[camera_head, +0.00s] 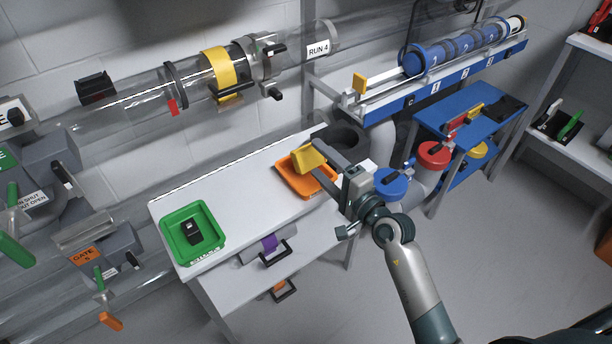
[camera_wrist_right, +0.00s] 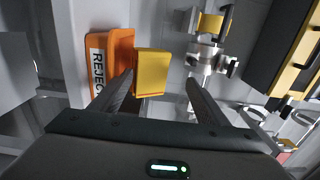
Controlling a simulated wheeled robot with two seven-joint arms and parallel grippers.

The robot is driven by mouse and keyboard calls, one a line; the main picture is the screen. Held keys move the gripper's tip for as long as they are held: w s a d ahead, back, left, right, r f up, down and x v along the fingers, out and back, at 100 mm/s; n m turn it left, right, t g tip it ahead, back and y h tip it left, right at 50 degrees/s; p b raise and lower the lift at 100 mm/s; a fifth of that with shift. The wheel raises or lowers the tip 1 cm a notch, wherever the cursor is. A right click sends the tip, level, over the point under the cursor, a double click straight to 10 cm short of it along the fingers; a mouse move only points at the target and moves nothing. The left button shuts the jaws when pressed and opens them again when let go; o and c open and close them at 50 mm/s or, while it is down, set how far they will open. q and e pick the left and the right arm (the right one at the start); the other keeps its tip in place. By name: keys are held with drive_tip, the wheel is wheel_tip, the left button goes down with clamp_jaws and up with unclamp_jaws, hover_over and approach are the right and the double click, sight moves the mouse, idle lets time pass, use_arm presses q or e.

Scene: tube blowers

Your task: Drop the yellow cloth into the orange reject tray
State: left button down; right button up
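The yellow cloth (camera_head: 305,159), a small block-like piece, shows over the back part of the orange reject tray (camera_head: 291,184) on the white bench. In the right wrist view the cloth (camera_wrist_right: 152,72) overlaps the inner edge of the tray (camera_wrist_right: 121,62), marked REJECT. I cannot tell whether it rests in the tray or is above it. My right gripper (camera_head: 323,166) reaches over the tray from the right. Its fingers (camera_wrist_right: 160,82) are apart; the cloth shows near the left finger, with a clear gap to the right one. My left gripper is not in view.
A green tray (camera_head: 165,226) holding a dark item stands at the bench's left end. A dark round opening (camera_head: 349,137) lies behind my right gripper. Clear tubes run along the wall above. The bench top (camera_head: 240,176) between the trays is bare.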

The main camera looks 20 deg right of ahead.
drive_tip(key=shift+f, duration=0.1)
drive_tip(key=shift+s+d, duration=0.15)
drive_tip(key=shift+s, duration=0.35)
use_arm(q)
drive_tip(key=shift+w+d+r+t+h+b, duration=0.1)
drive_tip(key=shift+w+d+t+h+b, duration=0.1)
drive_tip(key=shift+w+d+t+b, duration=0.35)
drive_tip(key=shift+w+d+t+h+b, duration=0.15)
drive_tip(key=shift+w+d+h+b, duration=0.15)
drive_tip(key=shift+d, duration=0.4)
use_arm(e)
drive_tip(key=v, duration=1.6)
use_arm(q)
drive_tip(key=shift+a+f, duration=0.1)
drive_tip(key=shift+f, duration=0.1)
use_arm(e)
drive_tip(key=shift+s+d, duration=0.1)
drive_tip(key=shift+s, duration=0.05)
